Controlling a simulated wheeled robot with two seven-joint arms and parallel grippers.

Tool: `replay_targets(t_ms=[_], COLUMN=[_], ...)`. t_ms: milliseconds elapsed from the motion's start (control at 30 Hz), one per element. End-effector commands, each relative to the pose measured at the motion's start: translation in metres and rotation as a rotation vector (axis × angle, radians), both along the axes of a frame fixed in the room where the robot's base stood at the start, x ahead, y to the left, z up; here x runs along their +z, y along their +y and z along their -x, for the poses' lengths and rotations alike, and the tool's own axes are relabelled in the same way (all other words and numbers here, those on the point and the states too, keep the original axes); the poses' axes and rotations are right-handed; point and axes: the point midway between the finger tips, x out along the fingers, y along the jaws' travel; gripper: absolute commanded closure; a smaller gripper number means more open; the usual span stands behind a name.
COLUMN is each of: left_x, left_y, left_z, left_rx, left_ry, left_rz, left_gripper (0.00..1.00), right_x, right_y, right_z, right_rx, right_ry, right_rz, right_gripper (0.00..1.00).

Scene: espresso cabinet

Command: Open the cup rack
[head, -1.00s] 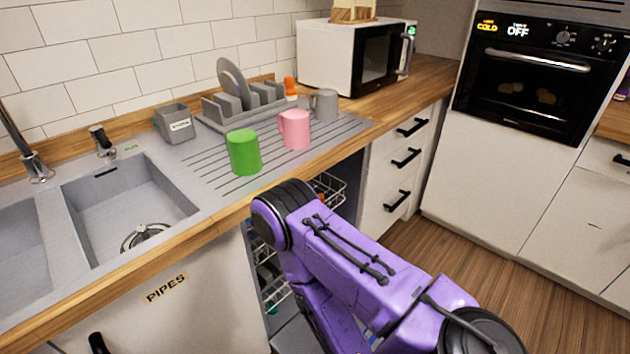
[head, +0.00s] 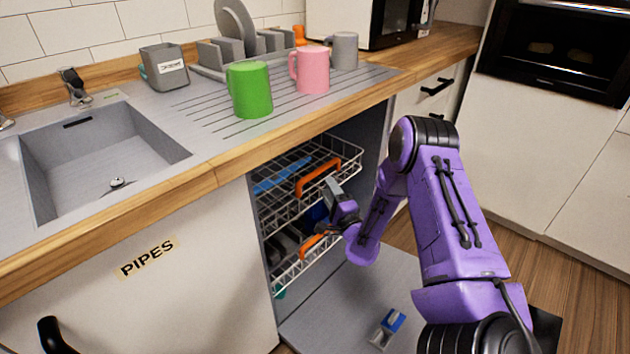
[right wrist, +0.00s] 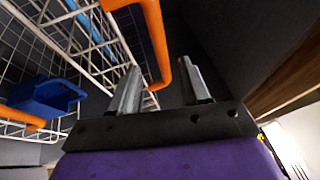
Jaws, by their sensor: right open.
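The cup rack, which I take to be the upper wire rack (head: 280,212), sits inside the open dishwasher under the counter. It has an orange handle (head: 318,177) at its front, and a blue item lies in it. My right gripper (head: 329,206) is open in front of the racks, just below that handle. In the right wrist view its two metal fingers (right wrist: 158,66) stand apart, with an orange handle (right wrist: 157,40) near and partly between their tips. I cannot tell if they touch it. My left gripper is not in view.
A lower rack with an orange handle (head: 312,246) is below. The dishwasher door (head: 340,310) lies folded down, with a small blue and grey item (head: 388,327) on it. A green mug (head: 249,90), a pink mug (head: 311,70) and a grey mug (head: 345,50) stand on the counter.

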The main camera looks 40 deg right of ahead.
Motion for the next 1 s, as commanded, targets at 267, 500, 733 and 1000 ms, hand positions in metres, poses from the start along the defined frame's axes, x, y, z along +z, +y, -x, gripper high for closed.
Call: replay_targets(t_ms=[267,500,733,1000], left_x=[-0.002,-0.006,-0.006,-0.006], left_y=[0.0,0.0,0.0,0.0], left_z=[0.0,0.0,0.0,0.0], left_rx=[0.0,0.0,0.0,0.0], left_ry=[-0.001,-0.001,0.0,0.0], left_rz=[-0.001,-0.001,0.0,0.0], left_gripper=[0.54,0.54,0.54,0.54], right_x=[0.012,0.018,0.02,0.02], right_y=[-0.015,-0.027,-0.028,-0.028], right_z=[-0.054,-0.09,-0.097,-0.096], right_rx=[0.005,0.005,0.005,0.005], right_ry=[-0.004,0.0,0.002,0.002], right_rz=[0.001,0.0,-0.001,-0.001], right_gripper=[0.54,0.54,0.54,1.0])
